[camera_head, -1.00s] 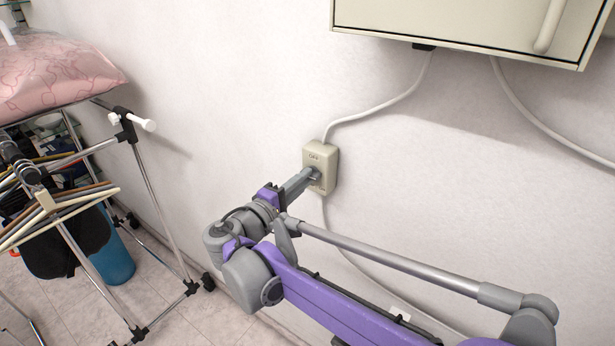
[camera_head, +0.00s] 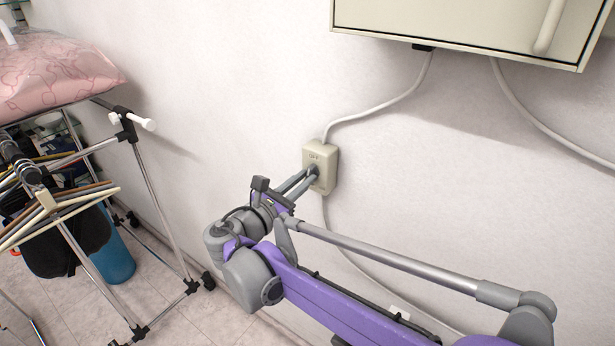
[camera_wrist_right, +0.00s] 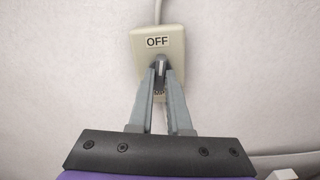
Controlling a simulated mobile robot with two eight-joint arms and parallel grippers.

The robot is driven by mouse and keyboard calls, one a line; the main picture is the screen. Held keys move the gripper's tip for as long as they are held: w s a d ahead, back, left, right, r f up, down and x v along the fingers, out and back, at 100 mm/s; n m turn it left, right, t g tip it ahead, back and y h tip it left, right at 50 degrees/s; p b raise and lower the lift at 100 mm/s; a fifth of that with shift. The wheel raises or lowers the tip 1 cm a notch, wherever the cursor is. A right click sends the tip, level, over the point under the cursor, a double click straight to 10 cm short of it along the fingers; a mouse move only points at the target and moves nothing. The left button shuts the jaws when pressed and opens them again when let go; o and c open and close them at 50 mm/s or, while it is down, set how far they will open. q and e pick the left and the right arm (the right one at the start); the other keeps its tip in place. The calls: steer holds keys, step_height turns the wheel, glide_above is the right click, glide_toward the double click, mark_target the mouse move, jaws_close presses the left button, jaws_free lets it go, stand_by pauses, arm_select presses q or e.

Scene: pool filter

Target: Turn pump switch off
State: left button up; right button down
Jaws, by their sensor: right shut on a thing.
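The pump switch is a beige box (camera_head: 329,158) on the white wall, and it also shows in the right wrist view (camera_wrist_right: 172,40). A label (camera_wrist_right: 158,41) reading OFF is on its upper face. A second label (camera_wrist_right: 159,92) sits lower, partly hidden between the fingers. A small grey lever (camera_wrist_right: 161,68) stands out just below the OFF label. My right gripper (camera_head: 313,174) reaches the box from the lower left. Its two fingertips (camera_wrist_right: 161,70) are closed on the lever, one on each side. My left gripper is not in view.
A beige cabinet (camera_head: 450,22) hangs above right, with a cable (camera_head: 385,108) running down to the switch box. A metal rack (camera_head: 160,215) with a pink cushion (camera_head: 55,75) and hangers (camera_head: 60,215) stands at left. The wall around the box is clear.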

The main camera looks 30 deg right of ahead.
steer(key=shift+n, duration=0.7)
steer(key=c, duration=1)
jaws_free()
steer(key=v, duration=0.6)
